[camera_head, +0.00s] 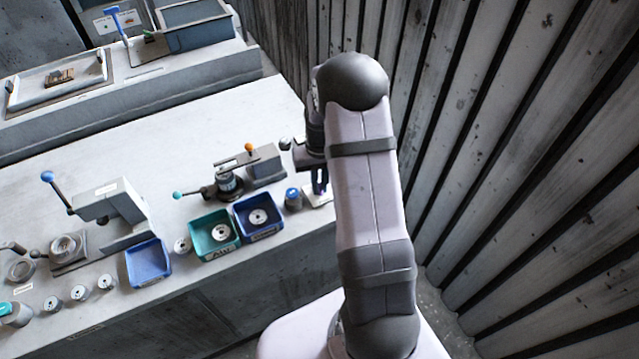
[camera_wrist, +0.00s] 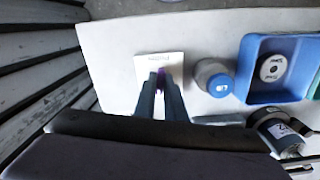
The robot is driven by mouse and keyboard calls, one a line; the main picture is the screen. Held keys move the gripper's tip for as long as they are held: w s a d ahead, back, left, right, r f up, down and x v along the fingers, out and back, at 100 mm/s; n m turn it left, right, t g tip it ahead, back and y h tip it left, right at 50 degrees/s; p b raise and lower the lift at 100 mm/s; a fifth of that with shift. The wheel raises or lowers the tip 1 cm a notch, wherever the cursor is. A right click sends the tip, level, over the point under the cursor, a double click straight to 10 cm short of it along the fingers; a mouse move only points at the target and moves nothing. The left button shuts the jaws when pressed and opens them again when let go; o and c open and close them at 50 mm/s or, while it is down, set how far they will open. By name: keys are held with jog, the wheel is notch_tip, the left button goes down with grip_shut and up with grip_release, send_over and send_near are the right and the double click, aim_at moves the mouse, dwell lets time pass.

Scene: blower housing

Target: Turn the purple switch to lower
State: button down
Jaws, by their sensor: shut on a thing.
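The purple switch (camera_wrist: 160,74) shows as a small purple piece between my fingertips in the wrist view. It stands on a white plate (camera_wrist: 153,62) with small lettering along its far edge. My gripper (camera_wrist: 160,84) is shut on the switch, with its two dark fingers close together over the plate. Most of the switch is hidden by the fingers, so its exact angle cannot be told. In the head view my gripper (camera_head: 319,188) reaches down to the white plate (camera_head: 318,198) at the bench's right end, partly behind my arm.
A blue-capped cylinder (camera_head: 293,198) stands just beside the plate. A dark blue bin (camera_head: 240,213) and a teal bin (camera_head: 196,236) hold round parts. A grey machine with an orange knob (camera_head: 249,147) is behind them. A slatted wall (camera_head: 500,130) is close on the right.

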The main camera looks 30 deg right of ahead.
aim_at(320, 186)
jog(key=m, duration=0.4)
jog(key=shift+w, duration=0.1)
jog(key=c, duration=1.9)
grip_release()
jog(key=shift+r+p, duration=0.15)
jog(key=shift+p, duration=0.2)
jog(key=shift+r+p, duration=2.2)
jog(key=shift+r, duration=0.7)
